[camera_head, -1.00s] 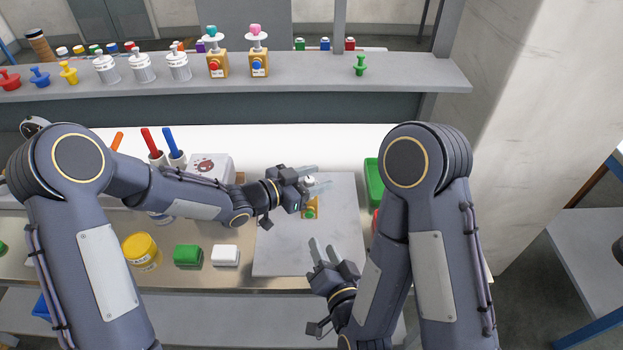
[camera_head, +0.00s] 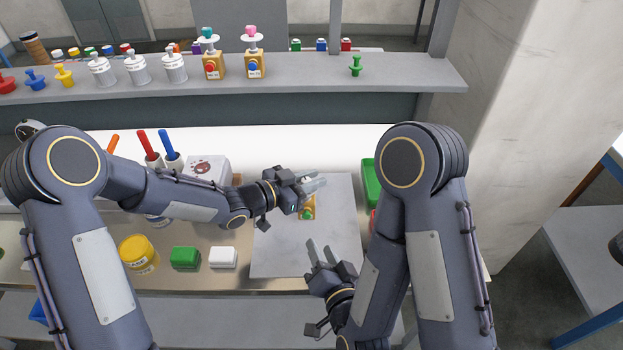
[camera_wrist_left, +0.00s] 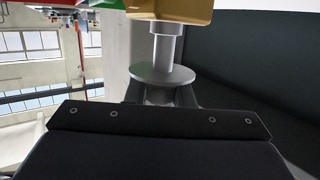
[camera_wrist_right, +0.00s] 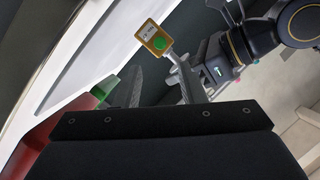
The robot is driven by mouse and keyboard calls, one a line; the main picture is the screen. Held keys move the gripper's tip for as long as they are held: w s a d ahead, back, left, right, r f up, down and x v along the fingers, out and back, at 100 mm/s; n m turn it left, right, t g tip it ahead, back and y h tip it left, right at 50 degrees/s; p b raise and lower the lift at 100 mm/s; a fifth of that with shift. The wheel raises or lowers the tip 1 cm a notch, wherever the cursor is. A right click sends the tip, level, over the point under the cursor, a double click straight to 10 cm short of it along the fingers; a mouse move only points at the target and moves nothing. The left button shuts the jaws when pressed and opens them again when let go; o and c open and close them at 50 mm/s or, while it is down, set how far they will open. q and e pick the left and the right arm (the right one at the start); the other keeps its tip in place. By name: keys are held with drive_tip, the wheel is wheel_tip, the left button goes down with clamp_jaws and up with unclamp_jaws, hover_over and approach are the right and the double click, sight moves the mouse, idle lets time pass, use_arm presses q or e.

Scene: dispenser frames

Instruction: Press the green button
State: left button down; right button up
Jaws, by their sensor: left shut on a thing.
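My right gripper (camera_head: 319,248) is open and empty, nearer to me and apart from the dispenser. In the right wrist view, the green button (camera_wrist_right: 159,44) faces the camera, beyond the open fingers (camera_wrist_right: 155,88).
Two similar dispensers, with a red button (camera_head: 210,68) and a blue button (camera_head: 253,67), stand on the back shelf (camera_head: 310,80). A green block (camera_head: 185,257), white block (camera_head: 223,257) and yellow jar (camera_head: 138,252) are left of the mat. A green container (camera_head: 370,183) is at right.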

idle(0.4)
drive_tip(key=shift+a+r+m, duration=0.1)
drive_tip(key=shift+a+m, duration=0.1)
drive_tip(key=shift+m, duration=0.2)
drive_tip(key=c, duration=0.5)
drive_tip(key=shift+s+a+r+m+h, duration=0.1)
drive_tip(key=shift+s+a+m+h, duration=0.2)
drive_tip(key=shift+m, duration=0.4)
drive_tip(key=shift+c, duration=1.1)
drive_tip(key=s+m+h, duration=0.1)
drive_tip(key=m, duration=0.2)
drive_tip(key=s+a+m+h, duration=0.1)
drive_tip(key=s+m, duration=0.1)
drive_tip(key=m, duration=0.1)
drive_tip(key=s+a+r+m+h, duration=0.1)
drive_tip(key=m, duration=0.2)
drive_tip(key=shift+s+a+h, duration=0.2)
drive_tip(key=shift+h, duration=0.1)
clamp_jaws()
drive_tip(key=shift+s+m+g, duration=0.3)
drive_tip(key=shift+s+m, duration=0.05)
drive_tip(key=shift+m, duration=0.45)
